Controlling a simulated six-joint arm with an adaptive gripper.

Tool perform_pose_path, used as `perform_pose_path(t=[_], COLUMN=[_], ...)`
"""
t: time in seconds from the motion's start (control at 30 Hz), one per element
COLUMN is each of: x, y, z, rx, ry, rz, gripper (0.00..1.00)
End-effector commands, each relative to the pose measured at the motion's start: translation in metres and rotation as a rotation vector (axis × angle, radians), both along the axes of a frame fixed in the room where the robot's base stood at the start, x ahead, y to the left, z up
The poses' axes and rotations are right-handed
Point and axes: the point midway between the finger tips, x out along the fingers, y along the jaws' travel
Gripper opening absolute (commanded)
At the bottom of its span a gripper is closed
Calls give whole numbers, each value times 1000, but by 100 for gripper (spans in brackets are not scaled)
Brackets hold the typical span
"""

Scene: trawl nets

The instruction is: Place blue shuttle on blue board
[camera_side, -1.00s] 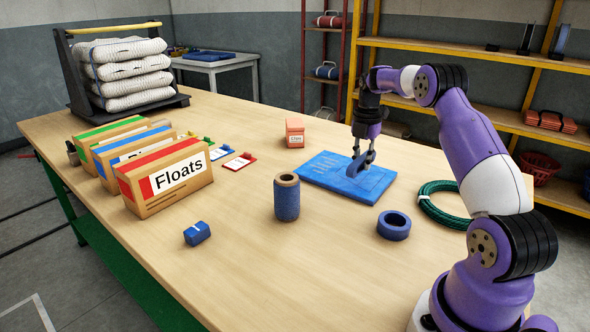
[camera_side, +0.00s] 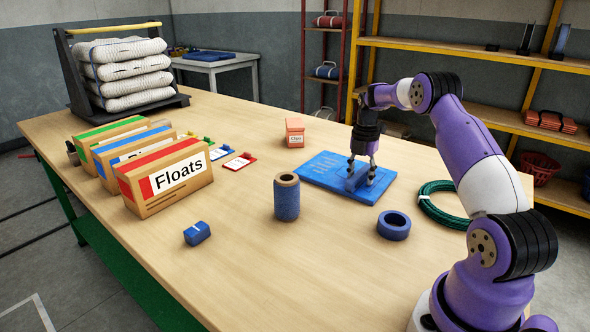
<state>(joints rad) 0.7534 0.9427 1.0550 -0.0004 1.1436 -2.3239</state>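The blue board (camera_side: 322,168) lies flat on the table, right of centre, with pale line markings on its face. A small blue piece (camera_side: 357,182), which looks like the blue shuttle, is on the board's right part. It is blue on blue and partly hidden by my fingers, so its outline and tilt are hard to tell. My gripper (camera_side: 361,174) points down over that part of the board. Its two fingertips are spread apart, low by the board, with the blue piece between or just beside them. I cannot tell whether a finger touches it.
A blue twine spool (camera_side: 287,198), a blue ring (camera_side: 393,225) and a green rope coil (camera_side: 442,204) surround the board. An orange box (camera_side: 295,133) stands behind. A small blue block (camera_side: 197,233) and the Floats box (camera_side: 166,178) are left. The front table is clear.

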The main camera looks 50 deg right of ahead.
Motion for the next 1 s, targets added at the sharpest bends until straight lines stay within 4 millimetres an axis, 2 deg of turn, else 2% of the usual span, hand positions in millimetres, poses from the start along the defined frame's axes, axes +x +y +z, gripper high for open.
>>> perform_pose_path(t=[0.17, 0.27, 0.6, 0.8, 0.87, 0.93, 1.0], x=[0, 1, 1, 1, 3, 7, 13], y=[0, -1, -1, 0, 5, 19, 43], z=[5, 18, 94, 120, 127, 138, 155], rx=[-2, -4, -4, -3, -7, -18, -34], ry=[-2, -4, -4, -3, -7, -22, -51], rz=[0, 0, 0, -2, -19, -72, -168], gripper=[52, 52, 52, 52, 52, 52, 52])
